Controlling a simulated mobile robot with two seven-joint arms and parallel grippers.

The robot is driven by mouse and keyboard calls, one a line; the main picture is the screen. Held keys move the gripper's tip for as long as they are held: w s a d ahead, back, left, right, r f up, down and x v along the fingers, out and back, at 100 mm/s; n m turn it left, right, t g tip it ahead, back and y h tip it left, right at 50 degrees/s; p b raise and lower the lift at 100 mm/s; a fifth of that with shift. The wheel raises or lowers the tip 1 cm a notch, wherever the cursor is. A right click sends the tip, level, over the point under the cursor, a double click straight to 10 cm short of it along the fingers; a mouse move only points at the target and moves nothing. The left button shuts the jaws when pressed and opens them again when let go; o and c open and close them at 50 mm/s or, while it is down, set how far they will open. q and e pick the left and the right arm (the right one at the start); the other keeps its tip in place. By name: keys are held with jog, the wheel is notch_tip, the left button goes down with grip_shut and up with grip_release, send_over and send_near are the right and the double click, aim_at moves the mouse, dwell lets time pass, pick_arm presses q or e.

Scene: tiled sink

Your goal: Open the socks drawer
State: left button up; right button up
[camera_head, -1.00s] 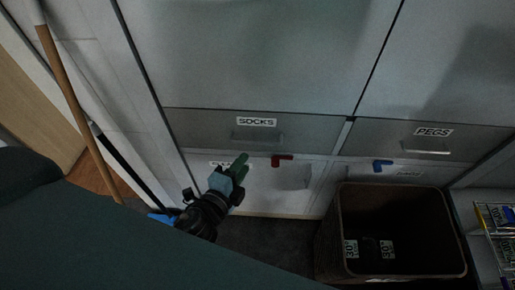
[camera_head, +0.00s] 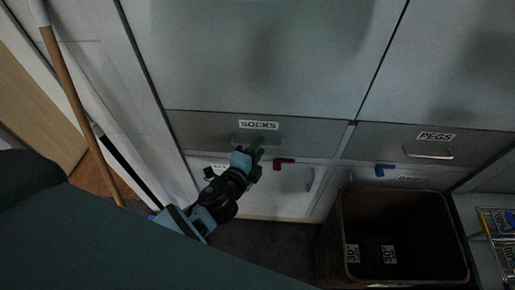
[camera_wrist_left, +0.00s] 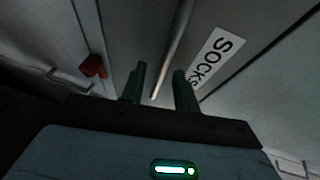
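The socks drawer (camera_head: 210,130) is a grey front with a white SOCKS label (camera_head: 258,125) and a handle below the label. The label also shows in the left wrist view (camera_wrist_left: 217,57). The drawer looks shut. My left gripper (camera_head: 257,143) is in front of the drawer, just below the label, covering part of the handle. In the left wrist view its two green fingers (camera_wrist_left: 160,88) are apart, with the bar-like handle (camera_wrist_left: 172,50) beyond and between them. I cannot tell if they touch it. My right gripper is not in view.
A red latch (camera_head: 284,163) sits just right of my left gripper. The PEGS drawer (camera_head: 395,140) and a blue latch (camera_head: 384,168) are farther right. A dark open bin (camera_head: 345,210) stands below. A wooden pole (camera_head: 80,110) leans at the left.

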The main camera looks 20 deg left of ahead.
pick_arm(q)
jog(key=shift+c, duration=0.3)
grip_shut()
